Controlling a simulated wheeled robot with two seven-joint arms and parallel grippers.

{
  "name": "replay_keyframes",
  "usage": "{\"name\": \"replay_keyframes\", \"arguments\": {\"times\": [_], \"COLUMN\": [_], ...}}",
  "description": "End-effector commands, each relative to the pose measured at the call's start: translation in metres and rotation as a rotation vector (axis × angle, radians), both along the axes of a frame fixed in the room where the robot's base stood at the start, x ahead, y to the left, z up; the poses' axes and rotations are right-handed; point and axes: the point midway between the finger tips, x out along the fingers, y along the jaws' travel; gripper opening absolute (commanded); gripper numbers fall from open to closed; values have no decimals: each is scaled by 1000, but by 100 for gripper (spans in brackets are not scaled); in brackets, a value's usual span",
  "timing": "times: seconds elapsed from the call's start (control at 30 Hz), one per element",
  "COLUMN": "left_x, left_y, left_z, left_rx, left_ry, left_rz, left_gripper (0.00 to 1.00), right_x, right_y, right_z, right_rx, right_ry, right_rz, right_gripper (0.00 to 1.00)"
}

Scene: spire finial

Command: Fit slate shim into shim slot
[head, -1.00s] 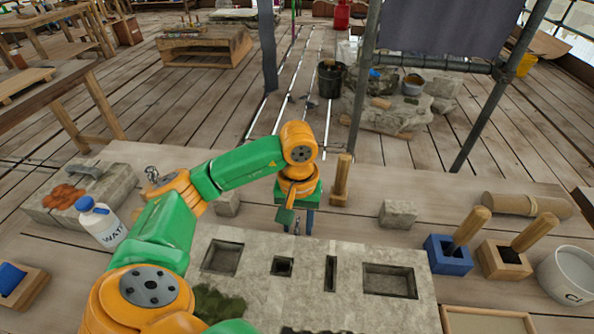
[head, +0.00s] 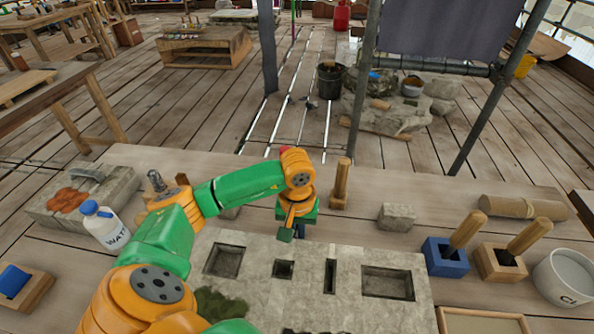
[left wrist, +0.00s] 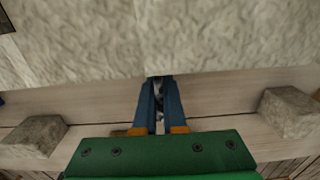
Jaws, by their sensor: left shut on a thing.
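My left gripper (head: 299,235) is just behind the far edge of the pale stone slab (head: 258,296), pointing down. In the left wrist view its blue fingers (left wrist: 158,88) are shut on a small, thin grey piece, the slate shim (left wrist: 158,97), mostly hidden between them. The fingertips are close to the slab edge (left wrist: 90,55); I cannot tell if they touch it. The shim slot, the narrow upright opening (head: 330,276) in the slab, is right of and nearer than the gripper. It looks empty. My right gripper is not in view.
The slab also has a square hole (head: 284,269) and larger recesses (head: 224,261) (head: 388,283). A wooden peg on a base (head: 341,185) and a stone block (head: 397,217) stand behind it. Blue (head: 446,257) and wooden (head: 502,262) holders stand right; a water bottle (head: 104,224) left.

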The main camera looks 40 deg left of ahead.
Motion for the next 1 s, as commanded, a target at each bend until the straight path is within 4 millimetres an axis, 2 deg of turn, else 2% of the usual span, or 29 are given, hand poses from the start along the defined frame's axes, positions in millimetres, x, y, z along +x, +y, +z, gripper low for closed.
{"name": "replay_keyframes", "arguments": {"times": [0.13,0.23,0.37,0.4,0.5,0.63,0.73,0.87,0.93,1.0], "left_x": [1,2,2,2,1,1,0,0,0,-1], "left_y": [0,0,0,1,1,0,0,0,-6,-20], "left_z": [9,30,75,94,129,163,176,181,180,177], "left_rx": [-1,1,0,2,2,1,0,-1,1,2], "left_ry": [-4,-9,-12,-11,-8,-5,-2,-1,-3,-11], "left_rz": [0,0,-1,0,1,1,1,-1,-30,-104], "left_gripper": [0,0,0,0,0,0,0,0,0,0], "right_x": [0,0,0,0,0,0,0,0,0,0], "right_y": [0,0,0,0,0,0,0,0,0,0], "right_z": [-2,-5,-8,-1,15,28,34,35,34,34], "right_rx": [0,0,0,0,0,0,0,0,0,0], "right_ry": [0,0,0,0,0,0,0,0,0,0], "right_rz": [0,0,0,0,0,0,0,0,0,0], "right_gripper": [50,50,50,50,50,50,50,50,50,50]}}
